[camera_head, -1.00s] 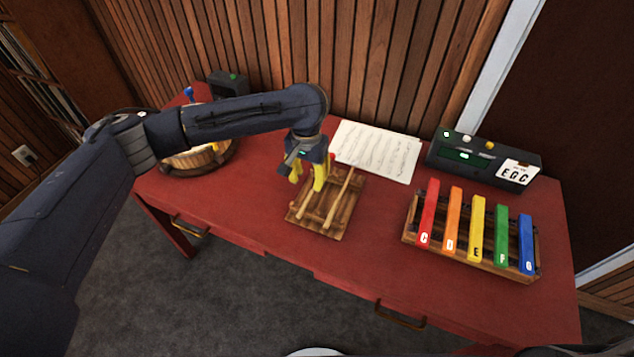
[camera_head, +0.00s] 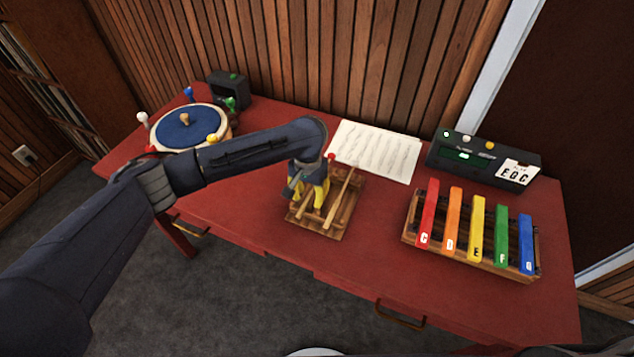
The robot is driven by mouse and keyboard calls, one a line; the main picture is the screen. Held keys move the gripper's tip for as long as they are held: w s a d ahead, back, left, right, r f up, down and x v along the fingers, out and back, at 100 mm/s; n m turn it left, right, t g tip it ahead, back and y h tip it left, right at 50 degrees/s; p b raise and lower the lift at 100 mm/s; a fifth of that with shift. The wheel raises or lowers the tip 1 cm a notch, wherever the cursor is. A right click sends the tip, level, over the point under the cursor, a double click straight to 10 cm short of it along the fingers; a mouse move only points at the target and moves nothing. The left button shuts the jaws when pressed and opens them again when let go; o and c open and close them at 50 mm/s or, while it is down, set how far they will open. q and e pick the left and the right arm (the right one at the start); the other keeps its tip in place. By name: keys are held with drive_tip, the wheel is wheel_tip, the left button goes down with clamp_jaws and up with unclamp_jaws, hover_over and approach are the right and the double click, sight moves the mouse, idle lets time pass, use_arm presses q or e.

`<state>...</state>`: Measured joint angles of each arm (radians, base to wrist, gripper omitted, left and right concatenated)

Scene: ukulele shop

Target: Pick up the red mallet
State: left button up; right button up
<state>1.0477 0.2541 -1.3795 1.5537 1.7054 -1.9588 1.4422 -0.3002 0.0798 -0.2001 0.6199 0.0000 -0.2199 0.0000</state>
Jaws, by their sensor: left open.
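The red mallet's round red head (camera_head: 331,156) shows just behind my left gripper at the far edge of a wooden rack (camera_head: 347,216). Its handle seems to run under the gripper, which hides much of it. A second pale wooden stick (camera_head: 341,197) lies on the rack to the right; I see no coloured head on it. My left gripper (camera_head: 308,198) is open, pointing down low over the rack's left part, with its yellow fingers close to the left stick. I cannot tell whether they touch it. My right gripper is not in view.
Sheet music (camera_head: 375,151) lies behind the rack. A xylophone with coloured bars (camera_head: 477,229) and a dark box with buttons (camera_head: 484,160) stand right. A blue-topped drum (camera_head: 188,127) and small dark box (camera_head: 229,89) stand left. The red table (camera_head: 370,250) is bare in front.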

use_arm(q)
drive_tip(key=shift+f, duration=0.15)
drive_tip(key=shift+o, duration=0.2)
clamp_jaws()
idle(0.4)
